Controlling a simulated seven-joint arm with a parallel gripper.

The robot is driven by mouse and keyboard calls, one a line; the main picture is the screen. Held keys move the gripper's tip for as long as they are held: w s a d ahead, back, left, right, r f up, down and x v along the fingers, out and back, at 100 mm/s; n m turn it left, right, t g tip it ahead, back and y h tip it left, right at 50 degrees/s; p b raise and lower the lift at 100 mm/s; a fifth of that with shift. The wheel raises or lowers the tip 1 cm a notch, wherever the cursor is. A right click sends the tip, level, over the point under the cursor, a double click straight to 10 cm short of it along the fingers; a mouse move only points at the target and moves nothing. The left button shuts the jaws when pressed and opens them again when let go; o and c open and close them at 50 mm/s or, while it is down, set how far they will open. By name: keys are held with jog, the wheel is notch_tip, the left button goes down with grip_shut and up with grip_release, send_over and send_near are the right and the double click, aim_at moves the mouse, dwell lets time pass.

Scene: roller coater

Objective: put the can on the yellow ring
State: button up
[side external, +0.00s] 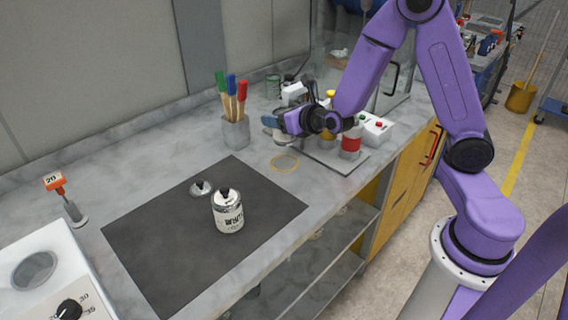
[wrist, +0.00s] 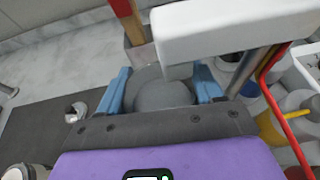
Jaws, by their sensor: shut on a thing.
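The thin yellow ring (side external: 285,162) lies flat on the grey counter, right of the dark mat; I cannot make it out in the wrist view. My gripper (side external: 279,127) is above the counter behind the ring. In the wrist view its blue fingers (wrist: 161,92) are shut on a grey round can (wrist: 163,96), seen from above. The can also shows as a pale, partly hidden shape in the side view (side external: 269,120). Its base is hard to see. Another can (side external: 228,214), white with black lettering, stands upright on the mat.
A small lid with a black knob (side external: 200,188) lies on the dark mat (side external: 160,235). A holder with coloured-handled brushes (side external: 235,133) stands close left of my gripper. A red-banded bottle (side external: 351,141) and a white control box (side external: 376,130) stand right. A white block (wrist: 215,30) overhangs the wrist view.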

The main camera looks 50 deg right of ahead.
jog(key=shift+w+d+n+y, duration=0.1)
jog(key=shift+w+n+y, duration=0.2)
jog(key=shift+y, duration=0.1)
jog(key=shift+f, duration=4.05)
jog(key=shift+f, duration=0.15)
jog(key=o, duration=1.2)
